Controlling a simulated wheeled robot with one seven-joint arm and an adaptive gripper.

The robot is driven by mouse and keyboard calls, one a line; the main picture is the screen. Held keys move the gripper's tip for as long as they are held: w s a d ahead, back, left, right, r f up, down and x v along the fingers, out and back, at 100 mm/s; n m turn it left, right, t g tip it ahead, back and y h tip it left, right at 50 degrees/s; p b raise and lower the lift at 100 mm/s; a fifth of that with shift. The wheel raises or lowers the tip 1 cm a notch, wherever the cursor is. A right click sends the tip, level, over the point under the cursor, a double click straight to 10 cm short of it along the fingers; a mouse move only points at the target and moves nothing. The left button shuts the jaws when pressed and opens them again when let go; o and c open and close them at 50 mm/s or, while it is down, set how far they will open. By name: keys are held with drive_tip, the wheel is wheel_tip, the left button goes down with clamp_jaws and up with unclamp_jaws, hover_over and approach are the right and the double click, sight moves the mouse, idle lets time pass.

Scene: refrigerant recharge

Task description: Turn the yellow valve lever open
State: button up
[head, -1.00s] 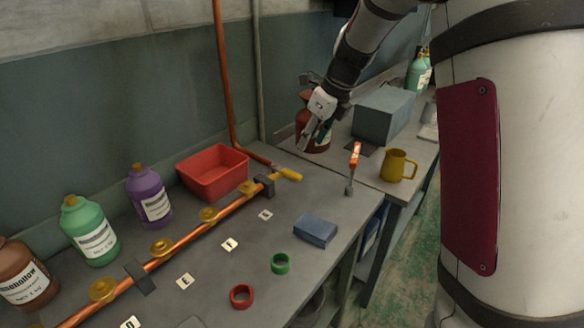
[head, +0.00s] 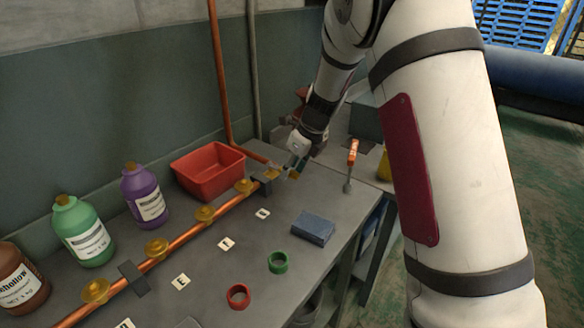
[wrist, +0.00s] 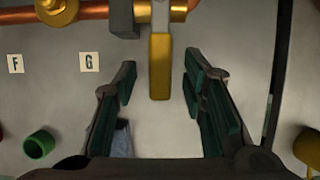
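The yellow valve lever (wrist: 160,68) shows in the upper middle of the wrist view, pointing from the copper pipe (wrist: 96,11) down toward my gripper. My gripper (wrist: 158,80) is open, with one green-padded finger on each side of the lever's line. The lever's end reaches between the fingertips, with a gap on both sides. In the head view my gripper (head: 286,172) is at the right end of the copper pipe (head: 190,234), and it hides most of the lever there.
A red bin (head: 208,171) stands behind the pipe. A blue block (head: 313,228), a green ring (head: 278,262), a red ring (head: 238,296) and an orange-handled tool (head: 351,163) are on the bench. Purple (head: 145,196) and green bottles (head: 83,231) stand at left.

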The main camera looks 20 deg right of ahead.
drive_tip(key=shift+c, duration=0.3)
clamp_jaws()
